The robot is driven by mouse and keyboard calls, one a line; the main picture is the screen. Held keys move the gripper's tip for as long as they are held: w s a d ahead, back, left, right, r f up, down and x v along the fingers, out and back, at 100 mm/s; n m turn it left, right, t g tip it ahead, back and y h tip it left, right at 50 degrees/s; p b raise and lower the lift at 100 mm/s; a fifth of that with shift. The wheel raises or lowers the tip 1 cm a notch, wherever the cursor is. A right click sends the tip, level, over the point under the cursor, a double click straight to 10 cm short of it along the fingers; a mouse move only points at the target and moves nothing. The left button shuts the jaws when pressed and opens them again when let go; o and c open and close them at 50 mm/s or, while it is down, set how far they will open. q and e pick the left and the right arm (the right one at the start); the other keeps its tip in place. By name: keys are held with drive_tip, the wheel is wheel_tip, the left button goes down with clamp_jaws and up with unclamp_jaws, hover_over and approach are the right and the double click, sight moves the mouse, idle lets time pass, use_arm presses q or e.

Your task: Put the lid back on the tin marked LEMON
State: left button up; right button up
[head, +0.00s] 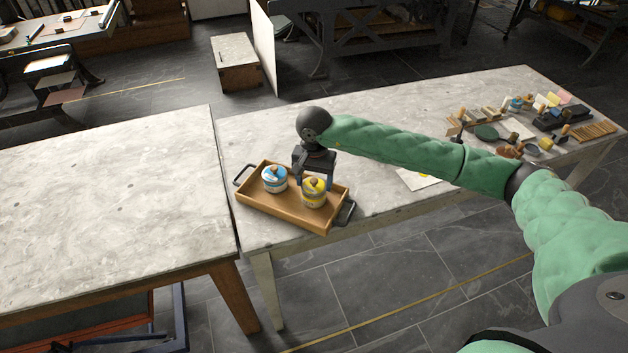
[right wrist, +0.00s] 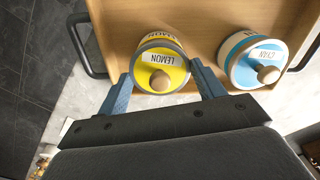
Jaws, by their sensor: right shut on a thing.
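The tin marked LEMON (head: 312,201) stands upright in a wooden tray. Its yellow lid (right wrist: 162,72), with a round wooden knob and a LEMON label, is over the tin's mouth; I cannot tell if it is fully seated. In the head view the yellow lid (head: 315,185) shows on top of the tin. My left gripper is not in view.
A blue-lidded tin marked CYAN (head: 274,179) stands beside it in the wooden tray (head: 265,213), which has dark handles. The tray sits near the table's front left corner. Tools and blocks (head: 520,125) crowd the table's right end. The left table (head: 110,190) is clear.

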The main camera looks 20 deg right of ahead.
drive_tip(key=o, duration=1.2)
drive_tip(key=shift+r, duration=0.15)
drive_tip(key=shift+r, duration=3.35)
clamp_jaws()
